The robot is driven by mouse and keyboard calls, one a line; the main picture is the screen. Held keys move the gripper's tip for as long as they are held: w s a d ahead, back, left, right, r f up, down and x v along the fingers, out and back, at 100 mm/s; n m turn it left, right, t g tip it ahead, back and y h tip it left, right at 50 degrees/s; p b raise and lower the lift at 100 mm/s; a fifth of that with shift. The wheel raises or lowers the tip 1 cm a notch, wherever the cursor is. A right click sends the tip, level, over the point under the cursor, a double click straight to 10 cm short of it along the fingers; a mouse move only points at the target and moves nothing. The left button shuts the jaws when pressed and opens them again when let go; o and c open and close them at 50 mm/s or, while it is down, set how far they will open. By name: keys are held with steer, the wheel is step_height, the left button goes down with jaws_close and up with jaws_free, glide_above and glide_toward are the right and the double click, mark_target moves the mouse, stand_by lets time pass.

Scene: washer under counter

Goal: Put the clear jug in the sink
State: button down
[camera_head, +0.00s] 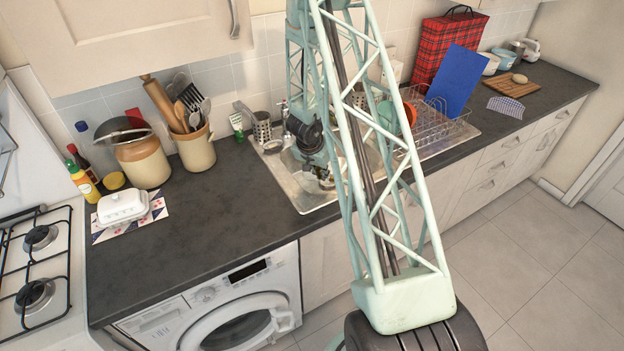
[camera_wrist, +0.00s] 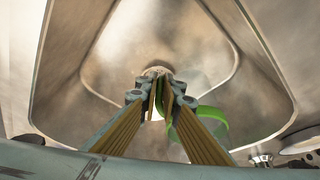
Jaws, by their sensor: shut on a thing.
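The steel sink (camera_head: 296,194) is set in the counter, and its basin walls (camera_wrist: 85,60) fill most of the wrist view. My gripper (camera_wrist: 158,98) reaches down into the basin with its fingers close together. A green curved strip (camera_wrist: 213,118) beside the fingers looks like the handle of the clear jug, and the fingers are shut on it. The jug's see-through body is hard to make out against the steel. In the head view my gripper (camera_head: 322,178) is low in the sink, partly hidden by my arm. I cannot tell whether the jug touches the basin floor.
A wire dish rack (camera_head: 432,128) with a blue board (camera_head: 454,80) stands right of the basin. A metal utensil holder (camera_head: 262,128) and a green tube (camera_head: 237,126) stand behind it at the left. The counter (camera_head: 205,215) left of the sink is mostly clear.

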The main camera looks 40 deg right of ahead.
steer(key=shift+w+a+f, duration=0.95)
steer(key=shift+w+a, duration=0.1)
steer(key=shift+w, duration=0.05)
steer(key=shift+w+a+f, duration=0.25)
steer(key=shift+w+f, duration=0.05)
steer(key=shift+f, duration=0.1)
steer(key=shift+f, duration=0.1)
steer(key=c, duration=2.8)
jaws_free()
steer(key=shift+p+v, duration=1.3)
steer(key=shift+v, duration=4.75)
